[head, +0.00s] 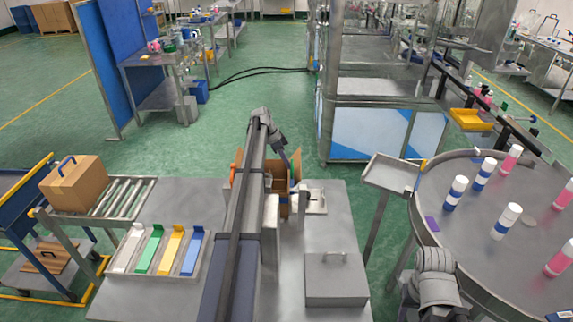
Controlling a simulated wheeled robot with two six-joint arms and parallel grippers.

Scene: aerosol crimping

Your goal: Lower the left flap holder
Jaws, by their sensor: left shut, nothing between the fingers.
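An open cardboard box (283,206) stands at the far part of the metal table, partly hidden behind a long beam (240,215). Its brown flaps stand up, one at the left (237,165) and one at the right (296,168). My left gripper (285,153) is above the box, near its raised flaps. It is small in the view and looks shut and empty. I cannot clearly make out the left flap holder; the beam hides much of that side. A grey link of my right arm shows at the lower right, but its gripper does not show.
A tray with white, green, yellow and blue holders (152,249) is at the left. A metal box with a handle (336,281) is right of the beam. A round table (470,232) holds several bottles.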

